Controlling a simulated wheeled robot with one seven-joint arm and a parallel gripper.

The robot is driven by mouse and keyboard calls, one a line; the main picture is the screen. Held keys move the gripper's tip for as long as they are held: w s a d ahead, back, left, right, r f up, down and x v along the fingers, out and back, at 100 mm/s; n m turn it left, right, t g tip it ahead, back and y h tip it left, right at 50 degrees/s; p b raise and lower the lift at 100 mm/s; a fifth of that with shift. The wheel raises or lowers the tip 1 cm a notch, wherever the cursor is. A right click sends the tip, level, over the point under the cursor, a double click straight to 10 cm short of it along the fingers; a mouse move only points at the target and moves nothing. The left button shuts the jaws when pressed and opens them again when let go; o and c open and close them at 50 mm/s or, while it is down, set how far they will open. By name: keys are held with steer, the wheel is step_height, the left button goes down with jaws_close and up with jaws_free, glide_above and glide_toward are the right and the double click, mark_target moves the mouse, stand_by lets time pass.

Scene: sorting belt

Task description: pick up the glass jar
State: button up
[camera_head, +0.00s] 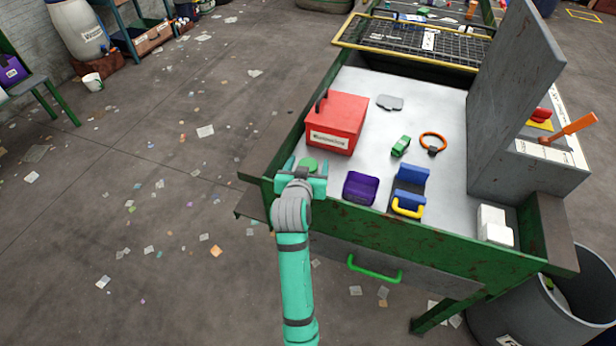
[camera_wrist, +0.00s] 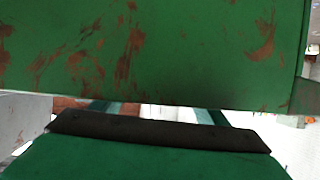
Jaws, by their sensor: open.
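A green round top (camera_head: 308,165), which may be the lid of the glass jar, shows at the near left corner of the sorting table. No clear glass body can be made out in either view. My gripper (camera_head: 307,170) is at that corner, open, with a teal finger on each side of the green top in the head view. Whether it touches it I cannot tell.
On the table stand a red box (camera_head: 336,122), a purple bin (camera_head: 360,188), a blue item with a yellow handle (camera_head: 409,190), a green block (camera_head: 400,146) and an orange ring (camera_head: 433,142). The green table rim (camera_head: 400,232) runs beside my arm. A grey upright panel (camera_head: 515,90) stands right.

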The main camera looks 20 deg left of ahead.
steer(key=c, duration=1.6)
